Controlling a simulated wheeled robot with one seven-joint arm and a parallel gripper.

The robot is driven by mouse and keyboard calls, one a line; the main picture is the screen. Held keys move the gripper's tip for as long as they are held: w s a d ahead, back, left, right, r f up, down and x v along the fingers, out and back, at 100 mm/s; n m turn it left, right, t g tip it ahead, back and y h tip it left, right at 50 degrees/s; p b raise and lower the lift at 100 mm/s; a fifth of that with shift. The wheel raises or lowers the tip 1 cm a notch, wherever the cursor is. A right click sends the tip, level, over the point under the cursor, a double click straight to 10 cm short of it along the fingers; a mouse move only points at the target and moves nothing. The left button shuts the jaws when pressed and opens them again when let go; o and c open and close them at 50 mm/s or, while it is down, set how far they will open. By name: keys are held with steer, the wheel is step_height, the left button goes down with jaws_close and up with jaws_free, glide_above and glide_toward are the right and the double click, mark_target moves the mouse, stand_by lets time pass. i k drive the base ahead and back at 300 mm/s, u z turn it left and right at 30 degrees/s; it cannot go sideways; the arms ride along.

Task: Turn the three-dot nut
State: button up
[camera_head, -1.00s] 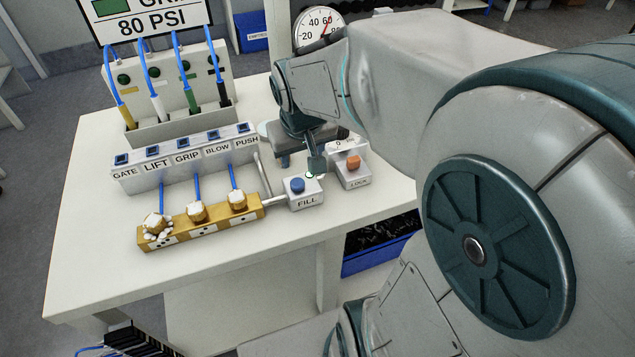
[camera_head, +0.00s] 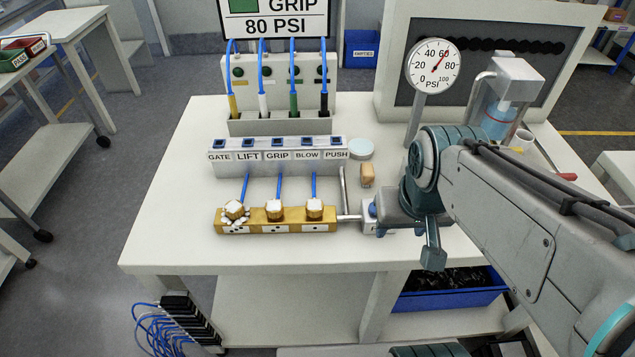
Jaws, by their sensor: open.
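A brass block (camera_head: 257,227) lies near the front of the table with three white-capped brass nuts on it. The left nut (camera_head: 235,210) sits above the label with the most dots, which looks like three, and has white foam-like bubbles around its base. The middle nut (camera_head: 274,209) is above two dots and the right nut (camera_head: 314,208) above one. My gripper (camera_head: 433,252) is open and empty, pointing down at the table's front edge, well to the right of the block. One finger shows clearly; the other is not distinct.
The FILL box (camera_head: 369,222) is partly hidden behind my gripper, joined to the block by a pipe. A labelled valve row (camera_head: 277,168) stands behind, with blue hoses. The gauge (camera_head: 433,66) reads about 60 PSI. Bare table (camera_head: 170,225) lies left of the block.

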mark_target(233, 209)
steer(key=k, duration=1.3)
steer(key=u, duration=0.85)
steer(key=i, duration=1.3)
steer(key=z, duration=0.25)
